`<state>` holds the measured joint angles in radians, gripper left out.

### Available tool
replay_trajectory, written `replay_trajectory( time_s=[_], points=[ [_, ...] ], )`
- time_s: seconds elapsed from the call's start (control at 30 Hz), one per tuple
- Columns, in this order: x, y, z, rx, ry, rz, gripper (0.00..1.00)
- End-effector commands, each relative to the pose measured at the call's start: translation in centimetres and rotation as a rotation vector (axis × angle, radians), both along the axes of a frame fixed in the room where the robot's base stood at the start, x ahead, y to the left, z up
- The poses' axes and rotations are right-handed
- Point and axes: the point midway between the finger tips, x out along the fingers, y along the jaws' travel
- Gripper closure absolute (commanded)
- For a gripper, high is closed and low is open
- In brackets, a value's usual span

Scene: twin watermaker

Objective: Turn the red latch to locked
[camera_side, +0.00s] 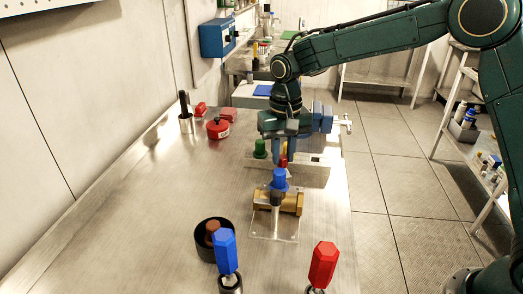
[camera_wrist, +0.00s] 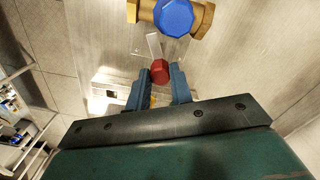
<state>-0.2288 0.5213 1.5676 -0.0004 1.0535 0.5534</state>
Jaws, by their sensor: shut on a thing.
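The red latch shows as a small red knob (camera_wrist: 160,70) in the wrist view, between the tips of my gripper's blue fingers (camera_wrist: 159,80). In the side view only a bit of the red latch (camera_side: 283,161) shows below my gripper (camera_side: 284,156), behind the blue valve handle. My gripper points down and is shut on the latch. The latch sits at a pale plate (camera_side: 320,173) on the bench. The fingers hide much of it, and I cannot tell which way it is turned.
A brass valve (camera_side: 292,204) with a blue handle (camera_side: 279,180) stands just in front. A green knob (camera_side: 260,148) is close to the left. Blue-handled (camera_side: 225,250) and red-handled (camera_side: 323,264) tools stand at the front. The bench's left middle is clear.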

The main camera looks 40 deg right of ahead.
Motion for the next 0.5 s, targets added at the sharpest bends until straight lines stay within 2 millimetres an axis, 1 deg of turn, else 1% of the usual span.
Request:
replay_trajectory(
  time_s=[0.2, 0.5],
  points=[
    [0.12, 0.02, 0.06, 0.000, -0.004, -0.199, 1.00],
    [0.15, 0.02, 0.06, 0.001, -0.005, -0.401, 1.00]
  ],
)
